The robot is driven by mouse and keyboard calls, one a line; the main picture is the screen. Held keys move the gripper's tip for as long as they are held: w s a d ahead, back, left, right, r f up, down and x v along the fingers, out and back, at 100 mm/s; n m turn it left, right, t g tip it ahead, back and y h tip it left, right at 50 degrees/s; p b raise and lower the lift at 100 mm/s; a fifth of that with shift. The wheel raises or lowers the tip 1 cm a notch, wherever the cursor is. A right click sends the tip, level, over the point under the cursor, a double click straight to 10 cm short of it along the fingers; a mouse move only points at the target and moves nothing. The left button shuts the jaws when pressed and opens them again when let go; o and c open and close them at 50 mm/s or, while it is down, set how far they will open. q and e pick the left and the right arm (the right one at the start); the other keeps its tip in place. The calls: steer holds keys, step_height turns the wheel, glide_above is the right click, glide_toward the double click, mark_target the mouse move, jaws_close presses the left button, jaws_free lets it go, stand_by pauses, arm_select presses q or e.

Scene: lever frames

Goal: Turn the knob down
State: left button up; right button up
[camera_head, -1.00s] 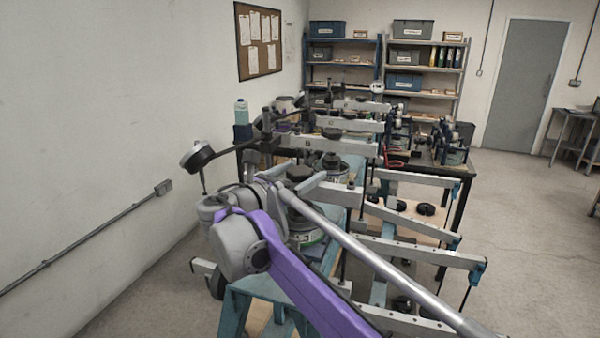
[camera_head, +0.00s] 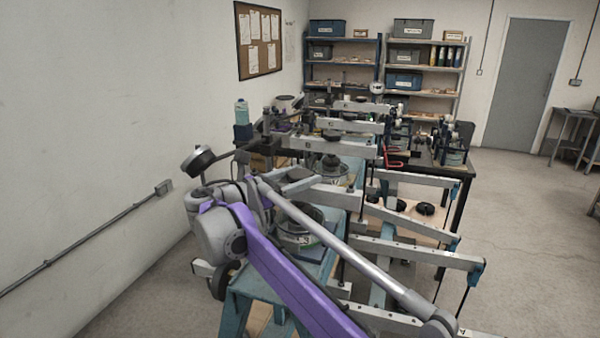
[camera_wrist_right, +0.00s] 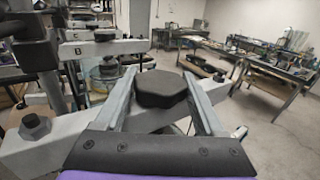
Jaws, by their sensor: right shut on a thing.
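A dark, many-sided knob (camera_wrist_right: 160,89) sits between the two grey fingers of my right gripper (camera_wrist_right: 162,98) in the right wrist view. The fingers lie along both sides of it, and the gripper is shut on it. A pale grey lever beam (camera_wrist_right: 40,150) runs under and behind the knob, slanting across the picture. In the head view my right gripper (camera_head: 297,182) is at the near lever, beyond my purple arm link. The knob is hard to make out there. My left gripper is not in view.
More grey beams marked with letters (camera_head: 335,150) stand behind on the blue-legged bench. A dark knob (camera_wrist_right: 37,126) sits on the beam at left. Open floor (camera_head: 530,230) lies to the right.

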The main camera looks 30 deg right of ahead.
steer(key=shift+m+g+p, duration=0.3)
steer(key=shift+m+g, duration=0.7)
steer(key=shift+g, duration=0.6)
steer(key=o, duration=1.3)
steer(key=shift+o, duration=0.2)
